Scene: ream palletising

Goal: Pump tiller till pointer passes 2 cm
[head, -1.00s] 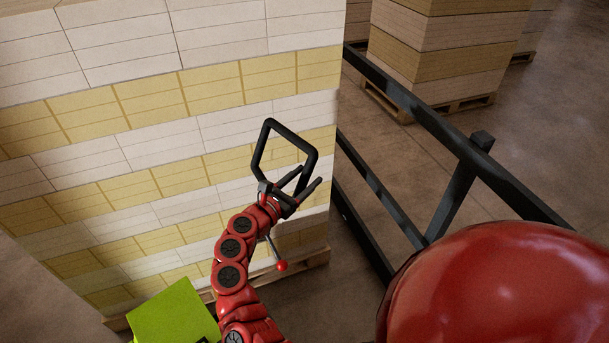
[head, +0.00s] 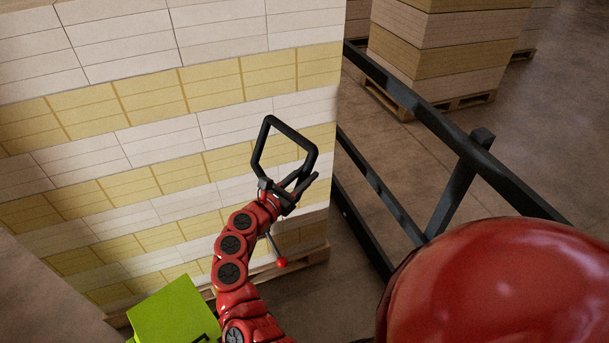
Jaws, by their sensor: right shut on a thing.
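The tiller (head: 265,142) is a black loop handle that stands up in front of the wall of reams, near the middle of the head view. My right gripper (head: 308,176), at the end of the red segmented arm, is shut on the lower part of the loop. A thin lever with a red ball (head: 281,263) shows below the gripper. A bright green body (head: 172,312) shows at the bottom edge, partly cut off. The arm hides the tiller's lower part. No pointer or scale is visible. My left gripper is not in view.
A tall stack of white and yellow reams (head: 150,100) on a wooden pallet (head: 310,263) fills the left and centre. A dark metal rail (head: 440,130) runs along its right side. Another loaded pallet (head: 440,102) stands behind the rail. Bare floor shows beyond.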

